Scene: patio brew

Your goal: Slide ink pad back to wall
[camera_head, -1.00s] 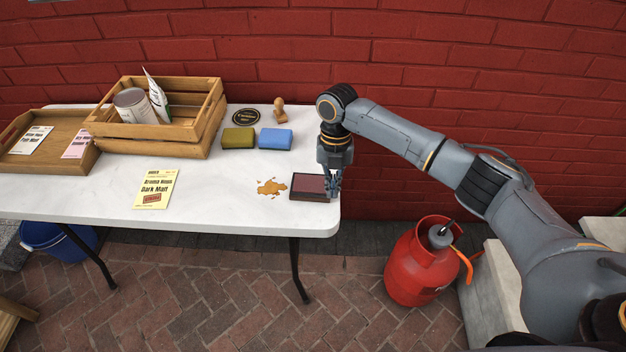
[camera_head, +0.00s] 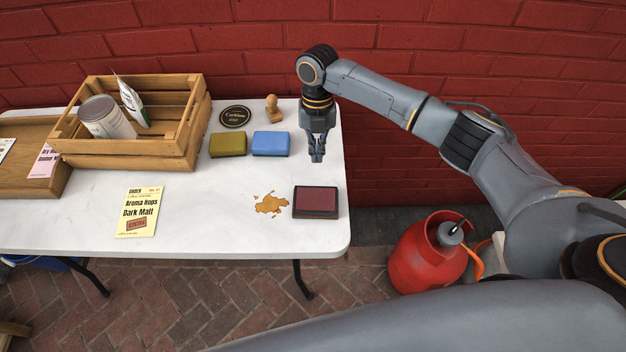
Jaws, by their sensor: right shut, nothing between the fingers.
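The ink pad (camera_head: 316,202), dark red with a black rim, lies flat near the right front corner of the white table (camera_head: 215,215). The red brick wall (camera_head: 420,60) runs behind the table. My right gripper (camera_head: 317,158) is shut and empty, pointing down behind the ink pad, between it and the wall, and apart from it. My left gripper is not in view.
A brown spill (camera_head: 271,204) lies just left of the ink pad. A blue sponge (camera_head: 270,143), a green sponge (camera_head: 228,144), a wooden stamp (camera_head: 273,109) and a round black coaster (camera_head: 235,116) are farther back. A wooden crate (camera_head: 125,150) and yellow card (camera_head: 140,212) are left.

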